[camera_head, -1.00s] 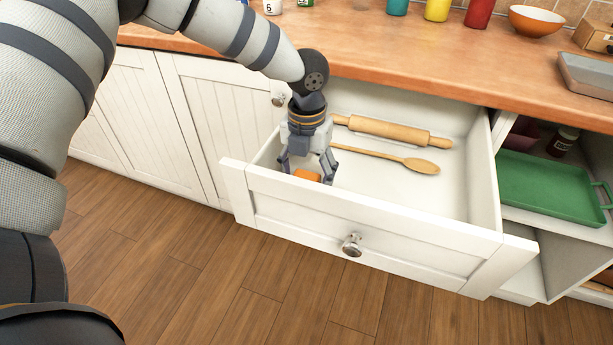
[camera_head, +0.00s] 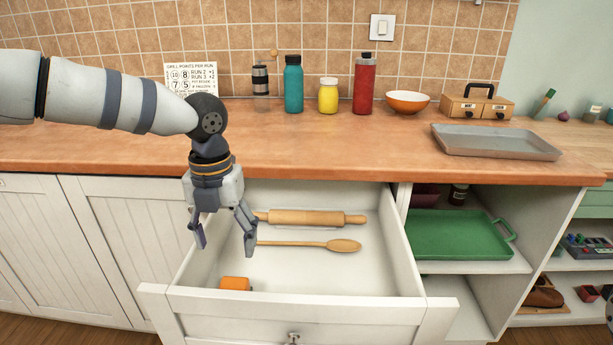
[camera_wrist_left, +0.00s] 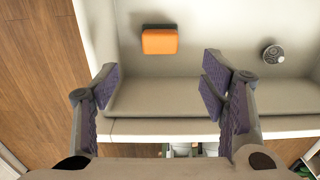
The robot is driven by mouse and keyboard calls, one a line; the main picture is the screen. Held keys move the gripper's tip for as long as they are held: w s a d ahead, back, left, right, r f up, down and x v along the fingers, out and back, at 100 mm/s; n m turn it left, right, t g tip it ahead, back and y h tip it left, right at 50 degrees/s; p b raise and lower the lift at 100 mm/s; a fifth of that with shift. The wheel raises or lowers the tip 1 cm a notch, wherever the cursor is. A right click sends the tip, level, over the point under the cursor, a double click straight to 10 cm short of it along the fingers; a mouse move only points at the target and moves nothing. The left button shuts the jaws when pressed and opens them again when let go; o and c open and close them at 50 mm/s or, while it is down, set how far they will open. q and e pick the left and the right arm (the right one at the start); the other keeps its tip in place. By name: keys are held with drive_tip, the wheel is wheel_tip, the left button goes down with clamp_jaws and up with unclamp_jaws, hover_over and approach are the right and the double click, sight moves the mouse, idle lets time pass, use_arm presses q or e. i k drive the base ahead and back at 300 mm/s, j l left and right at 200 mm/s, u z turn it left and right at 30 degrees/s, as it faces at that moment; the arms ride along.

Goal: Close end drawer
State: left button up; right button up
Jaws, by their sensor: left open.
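The white drawer (camera_head: 300,305) stands pulled out below the wooden counter, with its round metal knob (camera_head: 293,338) at the bottom edge of the head view. Inside lie a rolling pin (camera_head: 310,217), a wooden spoon (camera_head: 330,245) and a small orange object (camera_head: 235,283) near the front left. The orange object (camera_wrist_left: 160,41) also shows in the left wrist view. My left gripper (camera_head: 225,243) is open and empty, fingers pointing down, above the drawer's left part and apart from the orange object. Its spread fingers (camera_wrist_left: 163,85) frame the wrist view.
The counter (camera_head: 300,150) overhangs the drawer and holds bottles, an orange bowl (camera_head: 407,102), a grey tray (camera_head: 495,141) and a wooden box (camera_head: 477,105). Open shelves at right hold a green tray (camera_head: 455,236). Closed cupboard doors (camera_head: 110,240) are at left.

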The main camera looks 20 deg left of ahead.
sight(374, 294)
drive_tip(key=k+j, duration=0.1)
drive_tip(key=j, duration=0.5)
drive_tip(key=k+j, duration=0.1)
drive_tip(key=j, duration=0.55)
